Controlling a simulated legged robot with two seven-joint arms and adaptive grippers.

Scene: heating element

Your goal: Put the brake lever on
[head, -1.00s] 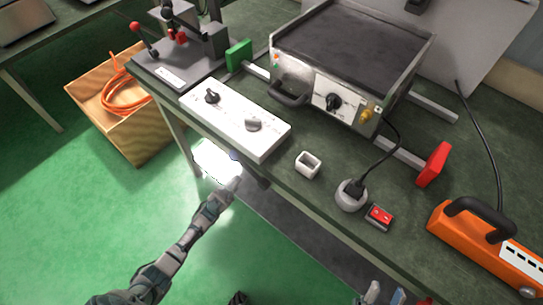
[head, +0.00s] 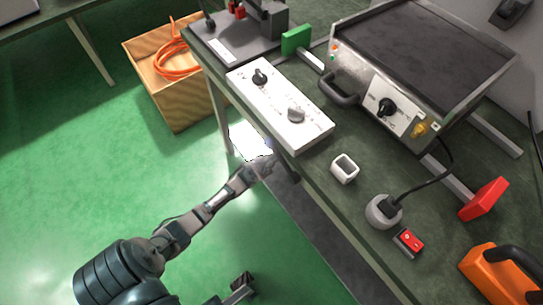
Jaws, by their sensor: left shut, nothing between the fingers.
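I cannot pick out a brake lever with certainty. A lever (head: 207,17) with a dark shaft stands on the grey machine base (head: 225,48) at the top left of the bench, its upper end cut off by the picture edge. My left arm reaches up from the bottom left. My left gripper (head: 262,167) is shut and empty, small and partly washed out by glare. It is at the bench's front edge, below the white control panel (head: 280,105) with two knobs. A dark bar (head: 287,168) shows close beside it; I cannot tell whether they touch.
The green bench (head: 335,215) carries a hot plate (head: 420,55), a white square cup (head: 344,168), a round socket (head: 384,211), a red switch (head: 410,241) and an orange case (head: 500,275). A wooden crate (head: 180,100) stands on the floor. The floor at left is clear.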

